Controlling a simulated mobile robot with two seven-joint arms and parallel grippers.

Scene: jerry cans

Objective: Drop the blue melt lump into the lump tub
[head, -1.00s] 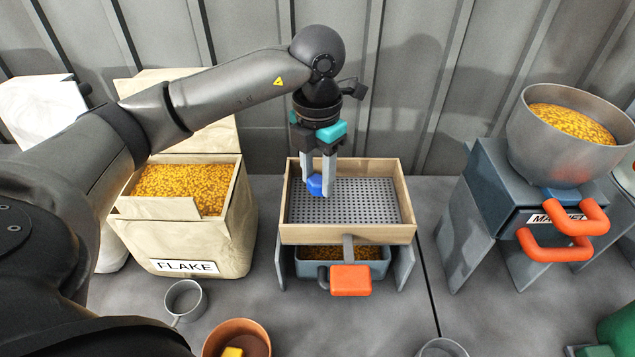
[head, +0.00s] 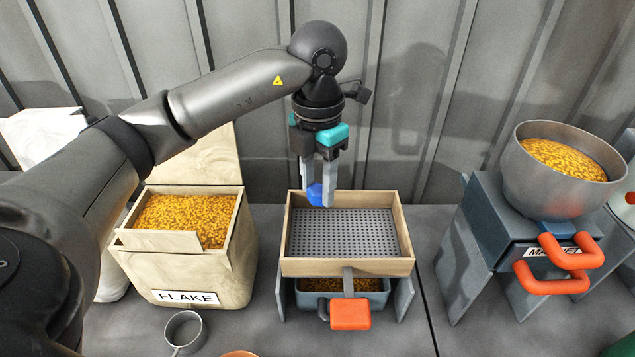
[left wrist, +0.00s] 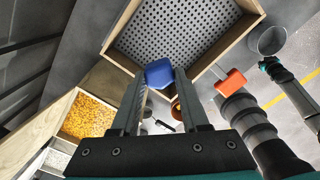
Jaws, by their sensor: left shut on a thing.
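The blue melt lump (head: 314,194) is a small blue block between the fingertips of my left gripper (head: 321,192). The left gripper is shut on it and holds it above the back part of the sieve tray. The lump (left wrist: 159,73) also shows between the fingertips in the left wrist view. A terracotta tub (head: 240,354) shows only its rim at the bottom edge of the head view. It is mostly hidden behind the fingers in the left wrist view. I see no label on it. In the left wrist view, teal parts at the end of my right arm (left wrist: 265,66) show, too small to read.
The wooden-framed sieve (head: 345,267) stands over a grey bin with an orange handle (head: 350,314). The FLAKE box (head: 186,298) is left, a metal cup (head: 185,330) in front of it. A steel bowl (head: 516,178) of yellow flakes stands on a grey stand at right.

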